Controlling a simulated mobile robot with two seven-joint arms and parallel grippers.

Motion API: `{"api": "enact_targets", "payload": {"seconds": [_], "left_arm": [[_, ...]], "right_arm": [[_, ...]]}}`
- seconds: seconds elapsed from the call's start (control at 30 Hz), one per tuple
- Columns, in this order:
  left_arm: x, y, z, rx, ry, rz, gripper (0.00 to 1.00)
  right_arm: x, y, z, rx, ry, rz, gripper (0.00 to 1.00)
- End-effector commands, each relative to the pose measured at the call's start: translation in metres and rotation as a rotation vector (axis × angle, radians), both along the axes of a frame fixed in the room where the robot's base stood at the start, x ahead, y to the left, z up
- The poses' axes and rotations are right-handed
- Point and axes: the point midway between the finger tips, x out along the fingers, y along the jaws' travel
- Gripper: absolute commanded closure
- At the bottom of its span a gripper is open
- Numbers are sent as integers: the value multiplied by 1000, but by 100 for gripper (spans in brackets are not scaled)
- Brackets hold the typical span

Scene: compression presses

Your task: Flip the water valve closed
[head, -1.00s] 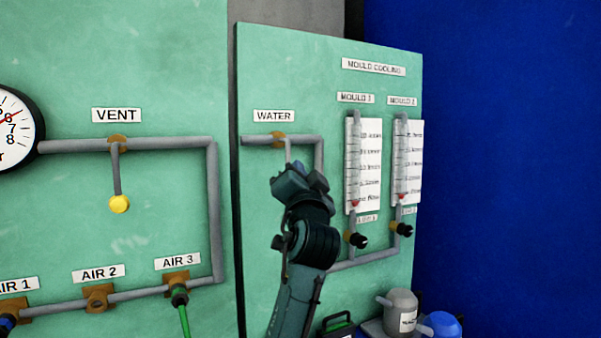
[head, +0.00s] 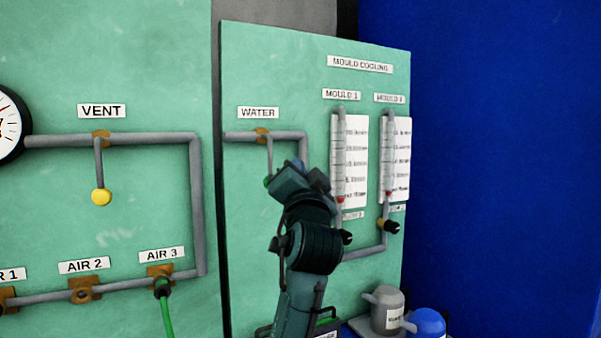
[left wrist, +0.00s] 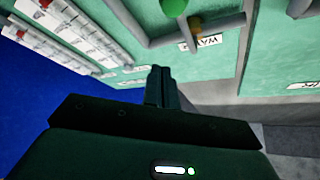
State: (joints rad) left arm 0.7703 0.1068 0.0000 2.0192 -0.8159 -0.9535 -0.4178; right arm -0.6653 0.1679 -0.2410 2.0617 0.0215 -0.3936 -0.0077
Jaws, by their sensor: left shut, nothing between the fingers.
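The water valve (head: 262,135) is a brass body on a grey pipe under the WATER label (head: 258,113). Its grey lever (head: 269,157) hangs straight down from it and ends in a green knob (head: 267,181), partly covered by my gripper. My left gripper (head: 290,180) is shut and empty, just right of the knob in the head view; I cannot tell whether they touch. In the left wrist view the shut fingertips (left wrist: 158,75) point toward the panel, with the green knob (left wrist: 173,5) at the top edge. My right gripper is not in view.
Two flow tubes (head: 338,160) (head: 389,150) with black knobs stand right of my gripper. Left is the VENT lever with a yellow knob (head: 101,197). A grey jug (head: 386,312) and a blue one (head: 428,323) stand low at the right.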

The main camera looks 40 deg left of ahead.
Motion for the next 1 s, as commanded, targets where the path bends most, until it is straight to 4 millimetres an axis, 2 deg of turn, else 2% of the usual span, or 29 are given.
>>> {"api": "enact_targets", "payload": {"seconds": [0.1,0.3,1.0], "left_arm": [[-20,-14,-1,-1,-4,-3,100],[-39,-25,0,0,-1,-2,100],[-40,-29,-3,2,6,-8,100]], "right_arm": [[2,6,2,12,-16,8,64],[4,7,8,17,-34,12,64],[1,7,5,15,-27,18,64]]}}
